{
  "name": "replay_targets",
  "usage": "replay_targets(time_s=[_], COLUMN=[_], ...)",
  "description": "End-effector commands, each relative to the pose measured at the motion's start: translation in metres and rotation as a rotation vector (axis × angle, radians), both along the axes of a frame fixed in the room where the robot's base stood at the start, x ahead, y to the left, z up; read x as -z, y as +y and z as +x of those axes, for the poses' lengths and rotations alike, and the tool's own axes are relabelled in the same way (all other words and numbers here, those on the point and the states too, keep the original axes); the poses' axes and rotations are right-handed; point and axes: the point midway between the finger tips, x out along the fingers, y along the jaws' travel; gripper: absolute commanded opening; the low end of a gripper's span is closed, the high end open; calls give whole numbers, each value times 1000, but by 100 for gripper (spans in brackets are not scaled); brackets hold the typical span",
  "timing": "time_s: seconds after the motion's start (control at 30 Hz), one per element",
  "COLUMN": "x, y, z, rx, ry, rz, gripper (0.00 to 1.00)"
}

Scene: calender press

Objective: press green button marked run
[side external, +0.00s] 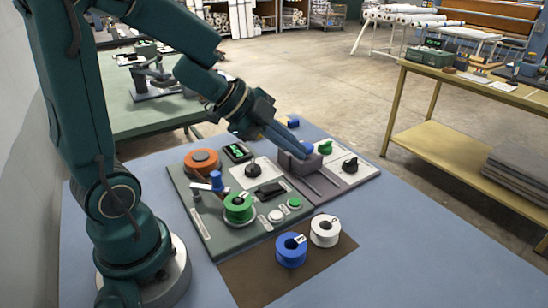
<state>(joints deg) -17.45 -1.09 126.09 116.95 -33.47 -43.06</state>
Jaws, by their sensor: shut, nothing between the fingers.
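The control panel (212,226) lies on the blue table. A small green round button (294,203) sits near its front right edge, beside a pale round button (276,215). No "run" marking is legible at this size. My gripper (304,153) is shut, its blue fingers pointing down and right. The fingertips are at a grey block (305,165) on the slotted right-hand plate, farther back than the green button. I cannot tell whether they touch the block. The green button is unobstructed in this view.
A green spool (238,207) stands left of the button. An orange round part (201,161), a lit display (237,152) and black knobs (259,168) are also there. Blue (291,250) and white (325,230) spools stand on a brown mat (250,278). The table's front right (430,240) is clear.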

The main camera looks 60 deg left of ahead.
Motion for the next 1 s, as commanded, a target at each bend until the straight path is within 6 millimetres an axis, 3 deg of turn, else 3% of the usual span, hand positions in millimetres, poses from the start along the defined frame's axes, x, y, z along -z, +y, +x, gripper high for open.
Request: replay_targets(time_s=[0.57,1.0], x=[11,54], y=[7,6], z=[-1,-2], rx=[-26,-28], ry=[27,33], rz=[-11,-17], gripper=[0,0])
